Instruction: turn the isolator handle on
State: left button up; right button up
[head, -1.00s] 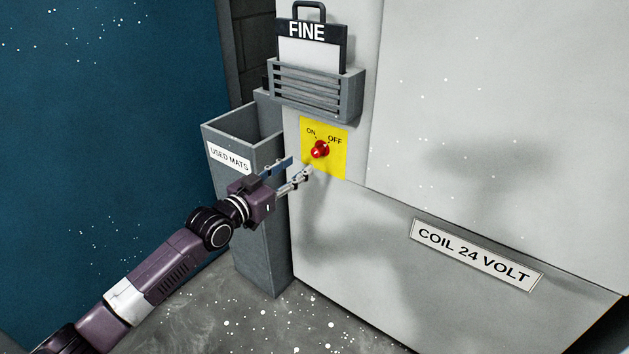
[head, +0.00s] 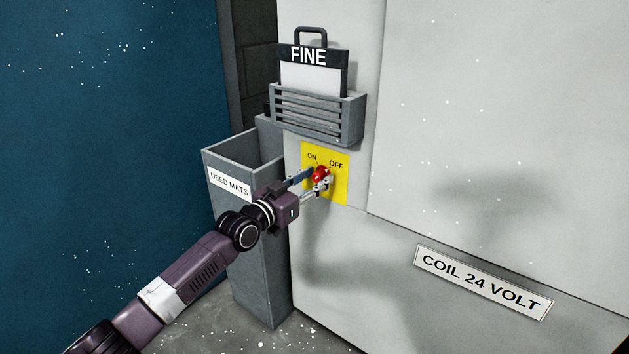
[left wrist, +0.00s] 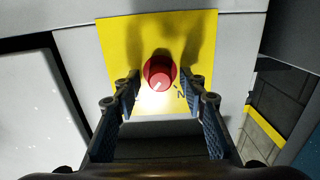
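The isolator handle is a round red knob (head: 320,174) on a yellow plate (head: 338,190) marked ON at left and OFF at right. In the left wrist view the knob (left wrist: 160,70) shows a short white mark slanting to the lower left, away from a partly visible N. My left gripper (head: 317,181) is at the knob, and one finger overlaps it in the head view. In the left wrist view my left gripper (left wrist: 165,84) is open, with a finger on either side of the knob's near edge; contact cannot be told. My right gripper is out of view.
A grey bin labelled USED MATS (head: 264,265) stands left of the plate, close to my left arm. A slatted holder (head: 318,115) with a FINE board (head: 310,75) is above it. The grey cabinet front (head: 470,130) extends right, with a COIL 24 VOLT label (head: 483,281).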

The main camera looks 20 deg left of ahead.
pick_arm(q)
jog(key=shift+c, duration=0.2)
grip_shut()
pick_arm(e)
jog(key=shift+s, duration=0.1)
pick_arm(q)
jog(key=n, duration=0.3)
jog(key=shift+n+p, duration=0.35)
jog(key=shift+n, duration=0.05)
jog(key=n, duration=0.5)
jog(key=shift+f, duration=0.1)
jog(key=n+p, duration=0.1)
jog(key=n, duration=0.2)
jog(key=shift+a, duration=0.1)
jog(key=shift+n+p, duration=0.45)
jog(key=shift+n, duration=1.55)
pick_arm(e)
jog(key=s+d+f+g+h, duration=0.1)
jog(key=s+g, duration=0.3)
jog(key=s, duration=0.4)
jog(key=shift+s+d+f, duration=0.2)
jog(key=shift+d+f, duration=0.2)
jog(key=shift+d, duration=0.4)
pick_arm(q)
jog(key=shift+f, duration=0.1)
